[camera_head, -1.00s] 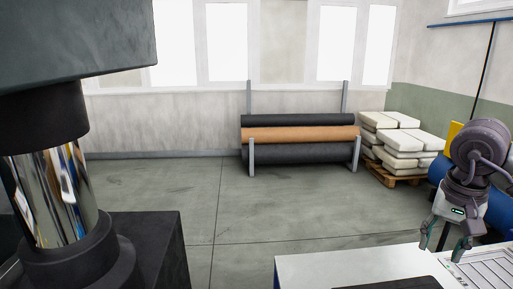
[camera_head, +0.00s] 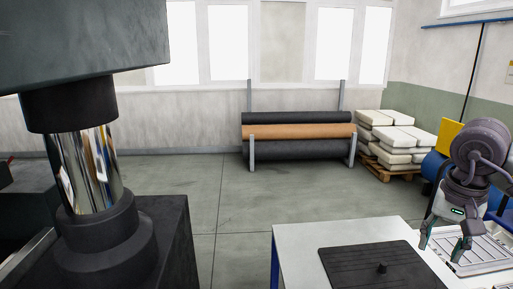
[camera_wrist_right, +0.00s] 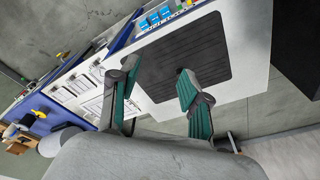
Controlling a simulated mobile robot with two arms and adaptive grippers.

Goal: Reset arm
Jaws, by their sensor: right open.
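My right gripper (camera_head: 441,248) is at the right edge of the head view, its fingers pointing down above the right part of a white table (camera_head: 296,251). Its two fingers are apart with nothing between them. In the right wrist view the open right gripper (camera_wrist_right: 155,100) shows its green finger pads, with the table surface beyond them. My left gripper is not in view.
A large dark machine with a shiny column (camera_head: 85,170) fills the left side. A light slotted tray (camera_head: 480,252) lies under the right gripper. Rolls on a rack (camera_head: 298,132) and stacked white sacks (camera_head: 400,140) on a pallet stand behind. The floor between is clear.

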